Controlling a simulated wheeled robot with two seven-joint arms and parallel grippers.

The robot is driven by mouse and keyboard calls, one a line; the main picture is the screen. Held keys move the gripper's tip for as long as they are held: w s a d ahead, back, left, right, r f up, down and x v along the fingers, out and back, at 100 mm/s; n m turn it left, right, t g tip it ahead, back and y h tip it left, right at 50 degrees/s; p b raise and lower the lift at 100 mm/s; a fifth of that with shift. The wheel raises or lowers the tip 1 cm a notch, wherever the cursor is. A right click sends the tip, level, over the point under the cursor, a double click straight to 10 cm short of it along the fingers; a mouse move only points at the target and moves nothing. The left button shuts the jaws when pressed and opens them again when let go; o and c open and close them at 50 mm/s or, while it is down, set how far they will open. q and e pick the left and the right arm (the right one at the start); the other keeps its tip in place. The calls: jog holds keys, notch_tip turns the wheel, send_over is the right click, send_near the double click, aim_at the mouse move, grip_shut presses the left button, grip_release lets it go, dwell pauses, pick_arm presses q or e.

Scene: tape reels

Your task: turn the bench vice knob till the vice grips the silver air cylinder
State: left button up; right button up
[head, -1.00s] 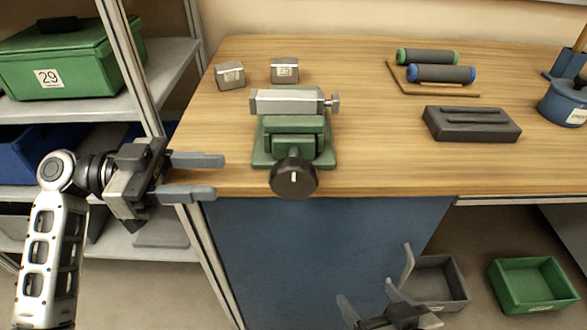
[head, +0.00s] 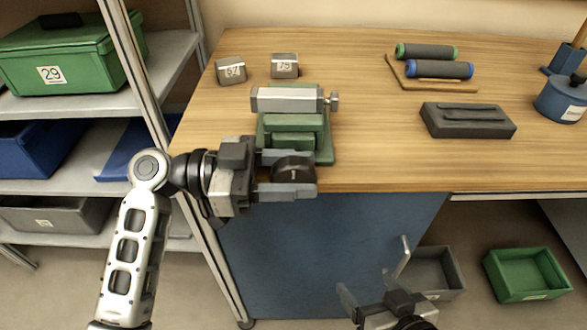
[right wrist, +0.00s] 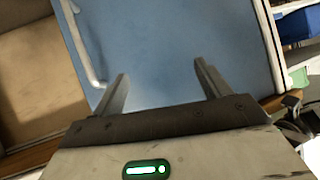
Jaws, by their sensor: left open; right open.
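The green bench vice (head: 294,140) stands at the front edge of the wooden bench. The silver air cylinder (head: 286,98) lies across it, between or on its jaws; I cannot tell how tightly it sits. The black knob (head: 293,169) faces the front of the vice. My left gripper (head: 287,174) is open, with its two fingers above and below the knob, around it in this view; contact cannot be told. My right gripper (head: 370,288) is open and empty, low in front of the blue bench panel. It also shows in the right wrist view (right wrist: 162,85).
Two small grey numbered blocks (head: 231,70) (head: 285,65) lie behind the vice. Two rollers on a wooden tray (head: 440,85), a dark grey block (head: 467,120) and a blue tape reel (head: 562,98) are to the right. Shelving (head: 165,100) stands left. Bins (head: 527,276) are below.

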pick_arm(q)
grip_shut()
jog(key=shift+y, duration=0.4)
pick_arm(e)
jog(key=shift+r, duration=0.25)
pick_arm(q)
jog(key=shift+r+y+p, duration=0.2)
jog(key=shift+y+p, duration=0.7)
jog(key=shift+p, duration=0.1)
jog(key=y+p, duration=0.2)
jog(key=p, duration=0.1)
jog(key=shift+d+y, duration=0.1)
jog(key=shift+y, duration=0.3)
jog(key=shift+y+p, duration=0.5)
jog(key=shift+p, duration=0.4)
jog(key=shift+f+y+p, duration=0.2)
jog(key=shift+y+p, duration=0.1)
jog(key=shift+p, duration=0.15)
pick_arm(e)
jog(key=shift+s+d+r+n+g+h, duration=0.2)
jog(key=shift+d+r, duration=0.1)
jog(key=shift+r, duration=0.3)
jog(key=shift+s+d+r+n+g+h, duration=0.1)
jog(key=shift+d+r+n+g, duration=0.15)
jog(key=shift+r, duration=0.35)
jog(key=shift+f, duration=0.1)
